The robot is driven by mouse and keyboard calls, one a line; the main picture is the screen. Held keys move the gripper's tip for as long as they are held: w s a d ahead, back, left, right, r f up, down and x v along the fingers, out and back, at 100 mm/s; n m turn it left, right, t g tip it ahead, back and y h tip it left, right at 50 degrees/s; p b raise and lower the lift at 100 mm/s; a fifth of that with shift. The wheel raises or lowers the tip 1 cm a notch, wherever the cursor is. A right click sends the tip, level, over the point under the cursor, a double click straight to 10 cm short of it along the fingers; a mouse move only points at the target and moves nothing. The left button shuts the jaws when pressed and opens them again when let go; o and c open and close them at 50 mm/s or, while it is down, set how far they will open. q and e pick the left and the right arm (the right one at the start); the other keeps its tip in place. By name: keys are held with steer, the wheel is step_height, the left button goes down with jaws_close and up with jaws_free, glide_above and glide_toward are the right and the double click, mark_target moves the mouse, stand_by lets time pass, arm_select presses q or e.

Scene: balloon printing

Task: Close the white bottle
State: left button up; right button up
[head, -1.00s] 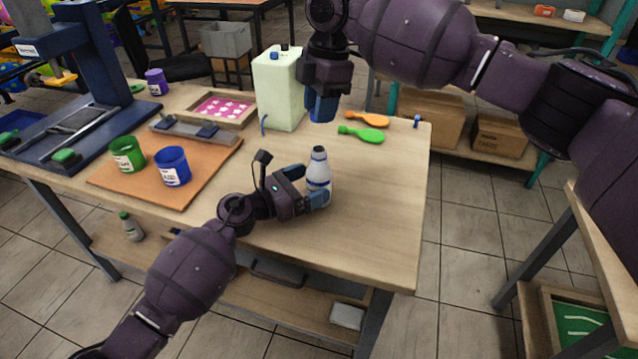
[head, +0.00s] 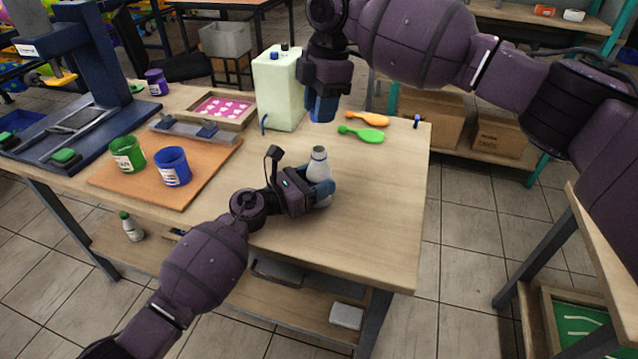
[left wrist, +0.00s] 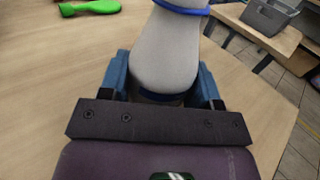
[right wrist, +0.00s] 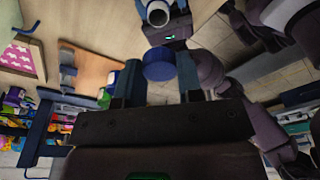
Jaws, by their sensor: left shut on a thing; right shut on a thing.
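The white bottle (head: 318,163) is upright near the table's front edge, with a dark blue ring at its neck. My left gripper (head: 322,190) is shut around its body from the left. The left wrist view shows the bottle (left wrist: 167,50) between the two blue fingers. My right gripper (head: 321,108) is above and behind the bottle, pointing down. In the right wrist view it is shut on a round blue cap (right wrist: 159,64). The cap is apart from the bottle, whose open mouth (right wrist: 158,15) shows just beyond it. The cap is hidden in the head view.
A pale green canister (head: 277,90) stands behind the bottle. Green (head: 362,134) and orange (head: 367,118) tools lie at the back right. Green (head: 127,155) and blue (head: 172,166) cups stand on an orange board (head: 205,178). The table's right side is clear.

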mark_target(319, 149)
arm_select(q)
steer(key=shift+c, duration=1.2)
arm_select(e)
steer(key=shift+f, duration=2.5)
steer(key=shift+f, duration=0.1)
steer(key=shift+f, duration=0.8)
steer(key=shift+f, duration=0.55)
